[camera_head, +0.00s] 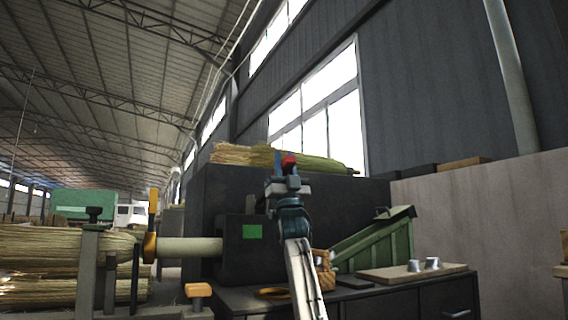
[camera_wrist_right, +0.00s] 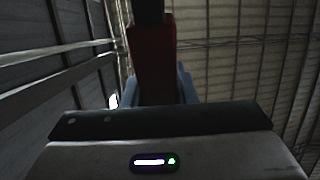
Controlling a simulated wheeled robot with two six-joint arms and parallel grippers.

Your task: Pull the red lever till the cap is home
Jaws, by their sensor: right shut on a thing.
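The red lever (camera_head: 289,159) shows as a small red tip above my right gripper (camera_head: 288,168), in front of the dark machine. In the right wrist view the red lever (camera_wrist_right: 152,62) rises between the two blue fingers, with a dark part above it. My right gripper is shut on the lever. At the left, a pale cylinder (camera_head: 190,247) sticks out of the machine toward an orange-yellow piece (camera_head: 150,246) at the end of a straw bundle (camera_head: 60,245). I cannot tell which part is the cap. My left gripper is out of view.
The dark machine (camera_head: 210,205) carries a straw broom (camera_head: 235,154) on top. A green ribbed box (camera_head: 375,243) and a board with metal cups (camera_head: 414,266) stand on the dark bench at the right. A pale wall (camera_head: 480,215) closes off the right side.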

